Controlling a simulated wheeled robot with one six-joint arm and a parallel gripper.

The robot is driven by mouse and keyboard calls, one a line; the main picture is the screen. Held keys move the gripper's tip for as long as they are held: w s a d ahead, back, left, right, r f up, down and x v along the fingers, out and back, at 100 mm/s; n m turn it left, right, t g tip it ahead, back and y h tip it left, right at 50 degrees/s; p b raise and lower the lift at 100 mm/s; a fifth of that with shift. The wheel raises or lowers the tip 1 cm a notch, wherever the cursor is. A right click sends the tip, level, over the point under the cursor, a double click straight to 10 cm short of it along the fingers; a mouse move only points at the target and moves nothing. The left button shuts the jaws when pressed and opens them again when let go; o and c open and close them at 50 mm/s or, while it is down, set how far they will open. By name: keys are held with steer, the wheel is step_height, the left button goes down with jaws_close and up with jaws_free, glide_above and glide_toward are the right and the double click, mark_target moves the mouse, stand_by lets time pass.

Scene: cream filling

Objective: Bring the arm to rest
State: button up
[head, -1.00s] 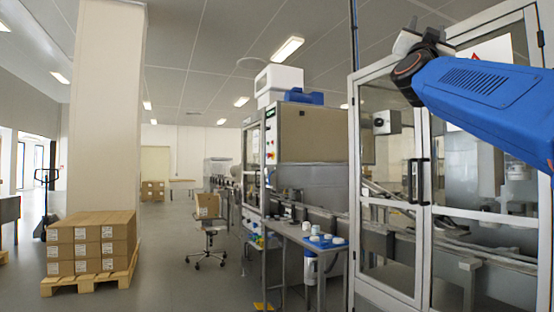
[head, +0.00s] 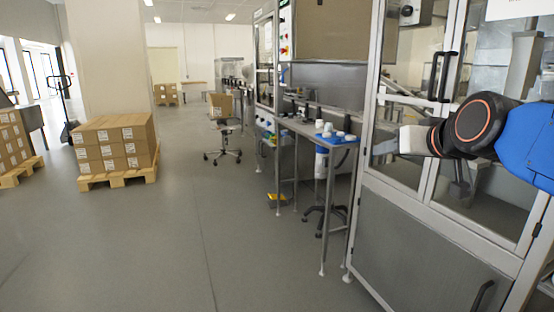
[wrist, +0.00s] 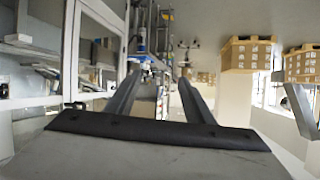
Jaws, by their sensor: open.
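My blue arm (head: 526,145) reaches in from the right edge in the head view, in front of the framed glass machine doors. It ends in a black joint with an orange ring and my pale gripper (head: 385,146), which points left. The gripper's fingers are hard to make out there. In the wrist view my gripper (wrist: 160,77) shows two dark fingers set apart, with nothing held between them.
The machine's glazed door (head: 408,95) and metal frame stand close behind the arm. A small table with a blue tray (head: 338,140) and white jars stands to the left. Boxes (head: 114,142) on a pallet stand further left. Open grey floor (head: 190,235) lies between.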

steer(key=s+d+f+g, duration=0.1)
steer(key=s+f+g, duration=0.3)
steer(key=s+f, duration=0.7)
steer(key=s+d+f+g+h, duration=0.1)
steer(key=s+f+g, duration=0.3)
steer(key=s+f, duration=0.6)
step_height(320, 180, down, 8)
steer(key=shift+s+f, duration=0.1)
steer(key=shift+s, duration=0.25)
